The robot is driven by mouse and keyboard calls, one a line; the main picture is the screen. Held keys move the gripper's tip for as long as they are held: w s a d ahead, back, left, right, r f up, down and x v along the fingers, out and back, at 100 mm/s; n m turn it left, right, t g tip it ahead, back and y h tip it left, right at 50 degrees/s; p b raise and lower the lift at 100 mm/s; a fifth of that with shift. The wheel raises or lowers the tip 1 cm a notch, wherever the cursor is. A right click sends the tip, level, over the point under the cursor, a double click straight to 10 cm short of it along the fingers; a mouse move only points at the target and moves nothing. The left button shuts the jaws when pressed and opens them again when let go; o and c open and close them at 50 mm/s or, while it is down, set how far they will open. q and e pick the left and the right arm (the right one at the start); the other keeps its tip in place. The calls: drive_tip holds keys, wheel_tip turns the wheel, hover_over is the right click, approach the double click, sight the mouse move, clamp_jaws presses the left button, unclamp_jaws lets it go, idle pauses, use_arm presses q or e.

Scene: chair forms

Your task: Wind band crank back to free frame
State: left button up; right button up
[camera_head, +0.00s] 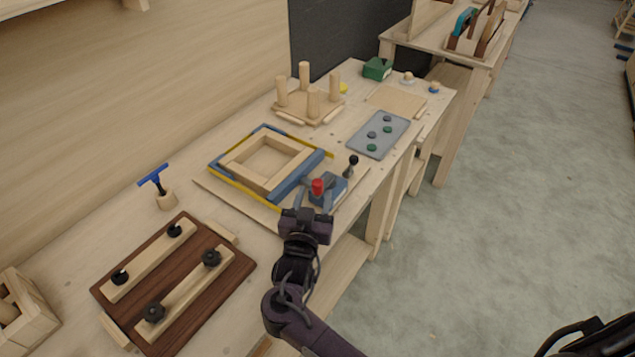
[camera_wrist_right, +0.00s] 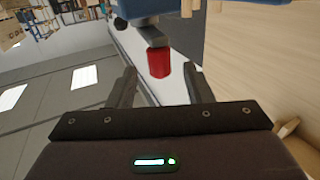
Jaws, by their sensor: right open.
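A light wooden frame (camera_head: 265,163) lies flat inside a yellow band (camera_head: 232,183) with blue corner and side pieces, on a pale board. At its near right corner is a blue crank block (camera_head: 328,190) with a red crank knob (camera_head: 318,186). A black ball-topped lever (camera_head: 352,165) stands beside the block. My right gripper (camera_head: 315,194) is open at the red knob. In the right wrist view, the red knob (camera_wrist_right: 158,63) hangs from a grey crank arm (camera_wrist_right: 153,37), between and just beyond the open fingers. Contact cannot be told.
A dark board (camera_head: 190,285) with clamped wooden bars lies at the near left, and a blue-handled tool (camera_head: 155,180) stands behind it. A pegged wooden stand (camera_head: 310,104) and a grey tray (camera_head: 378,134) are farther back. Open floor lies right of the bench.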

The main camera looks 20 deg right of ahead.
sight(316, 190)
drive_tip(key=shift+p+x, duration=0.4)
drive_tip(key=shift+x, duration=1.75)
clamp_jaws()
